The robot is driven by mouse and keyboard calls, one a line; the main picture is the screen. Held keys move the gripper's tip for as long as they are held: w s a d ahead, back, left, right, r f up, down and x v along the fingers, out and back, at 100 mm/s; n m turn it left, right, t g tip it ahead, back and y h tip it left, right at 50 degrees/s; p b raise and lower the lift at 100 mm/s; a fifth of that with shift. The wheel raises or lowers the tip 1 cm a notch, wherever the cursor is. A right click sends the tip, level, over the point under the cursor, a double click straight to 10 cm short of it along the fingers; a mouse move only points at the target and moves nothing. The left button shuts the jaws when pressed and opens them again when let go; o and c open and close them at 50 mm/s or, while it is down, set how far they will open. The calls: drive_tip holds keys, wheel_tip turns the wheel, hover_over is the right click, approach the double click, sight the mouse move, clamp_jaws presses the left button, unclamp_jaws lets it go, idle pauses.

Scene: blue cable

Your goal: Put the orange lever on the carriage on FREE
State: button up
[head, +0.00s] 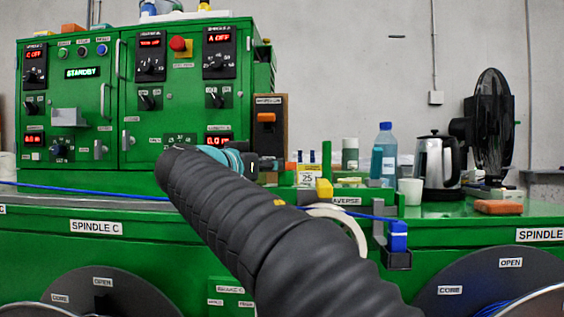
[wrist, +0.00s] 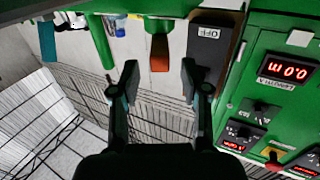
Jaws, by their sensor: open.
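The orange lever (wrist: 160,52) shows in the wrist view between my two fingertips, hanging from a green part at the top edge of that picture. My gripper (wrist: 159,70) is open, with one fingertip on each side of the lever's end. A gap shows on both sides; whether the lever is within finger depth I cannot tell. In the head view a small orange piece (head: 291,167), likely the lever's tip, shows just right of my gripper (head: 277,164). My arm hides most of the carriage there. No FREE mark is readable in either view.
A dark box (head: 271,140) with an orange switch stands behind my gripper; its OFF label shows in the wrist view (wrist: 208,33). A green control cabinet (head: 100,160) is at left.

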sight(283, 173)
drive_tip(key=shift+p+x, duration=0.45)
drive_tip(key=shift+x, duration=2.75)
drive_tip(key=shift+s, duration=0.1)
clamp_jaws()
